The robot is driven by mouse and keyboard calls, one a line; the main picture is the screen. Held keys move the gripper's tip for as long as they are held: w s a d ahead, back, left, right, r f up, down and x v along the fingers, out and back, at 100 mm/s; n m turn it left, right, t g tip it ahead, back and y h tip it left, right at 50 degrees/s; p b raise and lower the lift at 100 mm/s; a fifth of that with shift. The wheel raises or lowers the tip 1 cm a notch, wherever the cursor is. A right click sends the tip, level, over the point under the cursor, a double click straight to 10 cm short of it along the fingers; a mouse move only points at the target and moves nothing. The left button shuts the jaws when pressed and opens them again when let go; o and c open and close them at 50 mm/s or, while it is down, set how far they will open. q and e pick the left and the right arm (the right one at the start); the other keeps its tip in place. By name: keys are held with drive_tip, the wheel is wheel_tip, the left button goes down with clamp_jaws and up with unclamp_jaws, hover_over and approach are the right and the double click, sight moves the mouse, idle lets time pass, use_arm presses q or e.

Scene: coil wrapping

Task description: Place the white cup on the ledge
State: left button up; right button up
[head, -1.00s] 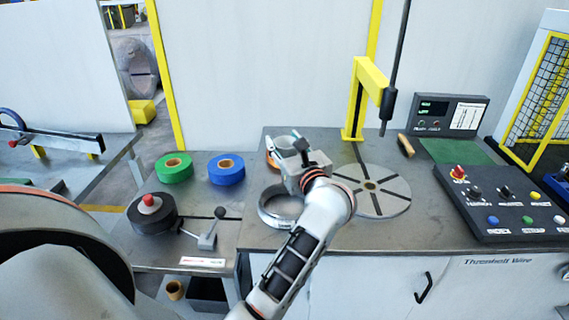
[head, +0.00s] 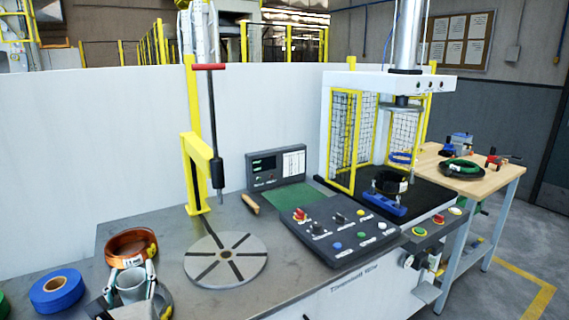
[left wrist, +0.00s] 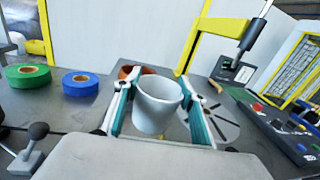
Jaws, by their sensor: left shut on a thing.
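The white cup (head: 131,288) stands upright between the fingers of my left gripper (head: 131,277), which is shut on it. In the left wrist view the cup (left wrist: 158,106) has its open mouth up, with a teal-padded finger of the left gripper (left wrist: 156,92) on each side. The gripper is over the left part of the grey bench, just in front of the copper coil. I cannot tell from these frames which surface is the ledge. My right gripper is not in view.
The copper coil (head: 131,245) lies close behind the cup. A slotted round plate (head: 226,259) and yellow post (head: 197,170) stand to its right, then a control panel (head: 340,231) and press (head: 342,130). A blue roll (head: 57,291) lies left. The bench front (head: 235,295) is clear.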

use_arm(q)
drive_tip(key=s+d+f+m+t+h, duration=0.1)
drive_tip(key=s+d+f+m+h, duration=0.3)
drive_tip(key=s+d+f+h, duration=0.2)
drive_tip(key=shift+s+d+f+m+t+h, duration=0.35)
drive_tip(key=shift+s+d+h, duration=0.35)
drive_tip(key=shift+s+d, duration=0.35)
drive_tip(key=shift+r, duration=0.1)
drive_tip(key=shift+w, duration=0.1)
wheel_tip(320, 180, up, 14)
drive_tip(key=n+g+y+p, duration=0.3)
drive_tip(key=n+y, duration=0.3)
drive_tip(key=y, duration=0.3)
hover_over(130, 280)
drive_tip(key=x, duration=0.6)
drive_tip(key=shift+a+f+b, duration=0.2)
drive_tip(key=shift+f+b, duration=0.55)
drive_tip(key=shift+f, duration=4.1)
drive_tip(key=shift+a+f+b, duration=0.15)
drive_tip(key=shift+f+b, duration=0.6)
drive_tip(key=shift+f, duration=4.1)
drive_tip(key=shift+f, duration=0.1)
